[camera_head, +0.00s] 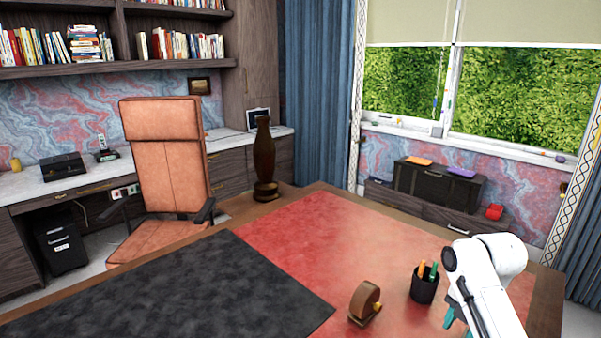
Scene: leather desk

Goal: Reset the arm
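My arm (490,285) is white with dark parts and shows at the lower right, over the red leather desk top (330,235). My gripper (449,318) shows only as a teal piece at the arm's lower left side, just right of the black pen cup. The arm hides most of it, and its fingers cannot be made out. Nothing is seen held in it.
A black pen cup (424,290) with pens stands close left of my arm. A round brown wooden object (365,302) is left of it. A dark mat (200,290) covers the desk's left part. A brown vase (264,160) stands at the far corner. The middle red area is clear.

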